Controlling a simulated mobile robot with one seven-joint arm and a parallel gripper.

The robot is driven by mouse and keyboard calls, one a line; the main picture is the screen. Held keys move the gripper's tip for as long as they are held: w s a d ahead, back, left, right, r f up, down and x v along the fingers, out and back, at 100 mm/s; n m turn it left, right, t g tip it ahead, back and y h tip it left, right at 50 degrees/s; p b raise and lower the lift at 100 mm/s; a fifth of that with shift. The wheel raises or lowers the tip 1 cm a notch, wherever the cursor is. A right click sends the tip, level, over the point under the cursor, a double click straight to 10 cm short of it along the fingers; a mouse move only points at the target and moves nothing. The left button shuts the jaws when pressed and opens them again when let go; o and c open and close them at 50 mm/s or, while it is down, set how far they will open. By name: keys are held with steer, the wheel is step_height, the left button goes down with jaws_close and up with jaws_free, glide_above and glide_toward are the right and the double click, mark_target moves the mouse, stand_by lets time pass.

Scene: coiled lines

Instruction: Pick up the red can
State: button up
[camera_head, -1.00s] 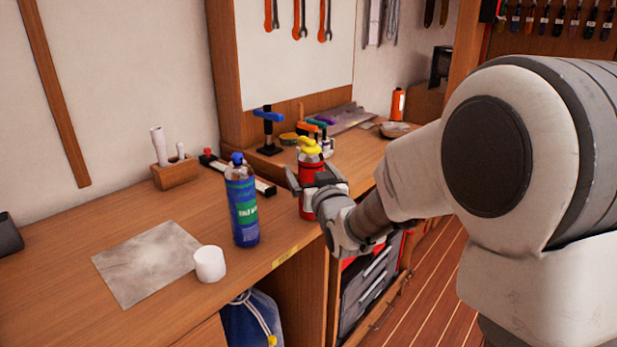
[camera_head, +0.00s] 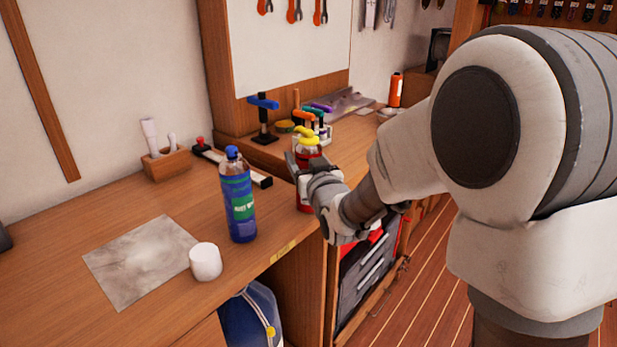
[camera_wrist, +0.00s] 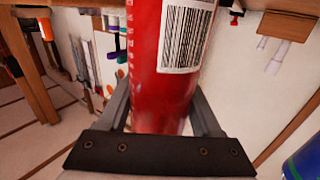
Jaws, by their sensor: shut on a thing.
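The red can (camera_head: 304,195) has a yellow top and stands upright near the front edge of the wooden bench, partly hidden behind my gripper (camera_head: 303,172) in the head view. In the wrist view the red can (camera_wrist: 160,75), with a white barcode label, fills the middle between the two fingers of my gripper (camera_wrist: 165,110). The fingers are closed around the can's sides.
A blue bottle (camera_head: 238,200) stands just left of the can, with a white cup (camera_head: 205,262) and a grey sheet (camera_head: 140,262) farther left. A blue-handled clamp (camera_head: 263,120) and a rack of coloured-handled tools (camera_head: 325,130) stand behind. The bench front left is mostly clear.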

jaws_close()
steer(key=shift+r, duration=0.1)
steer(key=shift+r, duration=0.1)
